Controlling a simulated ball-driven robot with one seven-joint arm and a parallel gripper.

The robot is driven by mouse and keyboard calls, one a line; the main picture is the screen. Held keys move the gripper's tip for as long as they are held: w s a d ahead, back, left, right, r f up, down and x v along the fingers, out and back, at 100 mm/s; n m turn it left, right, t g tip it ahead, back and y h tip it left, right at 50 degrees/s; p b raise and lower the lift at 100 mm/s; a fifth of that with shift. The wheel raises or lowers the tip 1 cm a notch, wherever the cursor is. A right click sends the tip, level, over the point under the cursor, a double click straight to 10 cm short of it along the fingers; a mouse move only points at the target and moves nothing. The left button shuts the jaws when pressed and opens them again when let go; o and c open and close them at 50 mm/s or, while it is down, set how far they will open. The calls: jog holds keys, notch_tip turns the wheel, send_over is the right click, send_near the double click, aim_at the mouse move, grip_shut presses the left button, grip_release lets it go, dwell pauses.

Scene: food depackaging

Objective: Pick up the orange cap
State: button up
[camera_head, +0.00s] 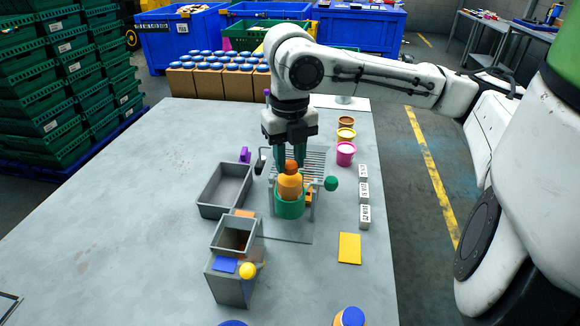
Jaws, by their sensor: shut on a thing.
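The orange cap (291,166) sits on top of an orange bottle (290,187). The bottle stands upright in a green round holder (290,209) near the middle of the table. My gripper (290,163) points straight down from above, with its green fingers on either side of the cap, shut on it. The cap shows no clear gap from the bottle. The fingertips are partly hidden and small in this view.
A grey tray (202,211) and a grey bin (213,266) stand left of the holder. A green ball-ended handle (331,183) and a pink tub (345,158) are to its right. A yellow card (349,248) lies at front right. The left tabletop is clear.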

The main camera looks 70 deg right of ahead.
jog(key=shift+r, duration=0.1)
jog(key=shift+c, duration=0.3)
jog(key=shift+r, duration=0.6)
jog(key=s+d+r+b, duration=0.1)
jog(key=s+d+r, duration=0.2)
jog(key=s+r, duration=0.8)
jog(key=s, duration=0.2)
jog(key=shift+s+d+r, duration=0.25)
jog(key=shift+s+r, duration=0.05)
jog(key=shift+w, duration=0.1)
